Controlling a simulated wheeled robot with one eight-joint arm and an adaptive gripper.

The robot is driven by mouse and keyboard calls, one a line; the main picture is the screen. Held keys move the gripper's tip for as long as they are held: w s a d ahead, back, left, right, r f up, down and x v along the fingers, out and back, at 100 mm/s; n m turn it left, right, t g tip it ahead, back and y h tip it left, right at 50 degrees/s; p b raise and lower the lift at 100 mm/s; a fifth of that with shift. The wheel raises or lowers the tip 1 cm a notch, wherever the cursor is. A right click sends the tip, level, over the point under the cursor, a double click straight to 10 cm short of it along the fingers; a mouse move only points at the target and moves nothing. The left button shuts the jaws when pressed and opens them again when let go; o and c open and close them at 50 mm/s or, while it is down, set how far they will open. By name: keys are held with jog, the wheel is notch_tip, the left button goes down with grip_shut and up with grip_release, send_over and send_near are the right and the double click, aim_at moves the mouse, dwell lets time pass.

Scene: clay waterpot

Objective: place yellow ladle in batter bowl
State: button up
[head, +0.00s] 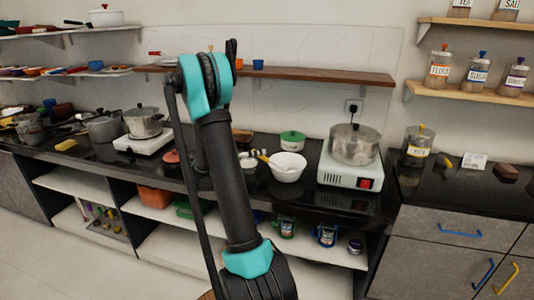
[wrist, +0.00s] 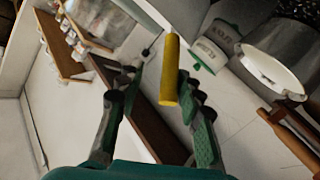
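A white bowl (head: 288,172) stands on the dark counter in the head view, left of the hot plate. A thin yellow handle (head: 263,157) sticks out over its left rim; the part inside is too small to make out. In the wrist view, my gripper (wrist: 155,82) has its two green-padded fingers spread apart. A yellow cylinder (wrist: 170,70), like a handle, shows between them, closer to the right finger. I cannot tell whether it touches that finger or what its far end joins. My gripper is hidden behind my arm in the head view.
A pot (head: 354,145) sits on the hot plate (head: 350,176) right of the bowl. A green-lidded container (head: 292,141) stands behind the bowl. A wooden shelf (head: 320,75) runs above the counter. Jars stand on the right wall shelves. A wooden chair-like frame (wrist: 290,140) shows in the wrist view.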

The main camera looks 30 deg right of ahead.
jog(key=s+a+f+n+t+y, duration=0.1)
jog(key=s+a+f+n+y, duration=0.2)
jog(key=s+a, duration=0.4)
jog(key=s+a+f+n+t+y, duration=0.2)
jog(key=s+a+n+y, duration=0.3)
jog(key=a, duration=0.8)
jog(key=s+a+f+n+t+y, duration=0.2)
jog(key=s+a+f+n+y, duration=0.2)
jog(key=s+a+y, duration=0.4)
jog(key=s+a, duration=0.2)
jog(key=s, duration=0.1)
jog(key=shift+s+a+f+n+y, duration=0.2)
jog(key=shift+a+f+n+y, duration=0.1)
jog(key=shift+n, duration=0.1)
